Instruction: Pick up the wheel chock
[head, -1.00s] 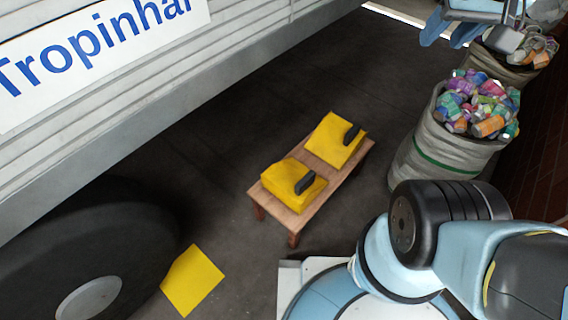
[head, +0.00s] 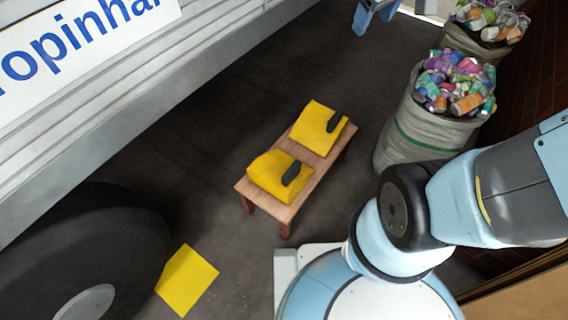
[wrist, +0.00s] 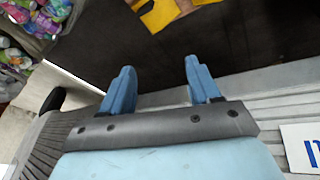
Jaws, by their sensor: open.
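Two yellow wheel chocks with dark handles sit on a small wooden bench (head: 248,191). The nearer chock (head: 266,172) is at the bench's front left and the farther chock (head: 313,122) at its back right. A third yellow wedge (head: 187,280) lies on the floor beside the black tyre. My gripper (wrist: 160,82) is open and empty in the wrist view, apart from the chocks. Part of it shows at the top of the head view (head: 372,10). Yellow and brown shapes (wrist: 165,14) are cut off at the wrist view's top edge; which chock this is I cannot tell.
A large black tyre (head: 85,235) and a grey-white truck side (head: 90,110) with a sign are at left. Sacks of crushed cans (head: 410,130) stand right of the bench.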

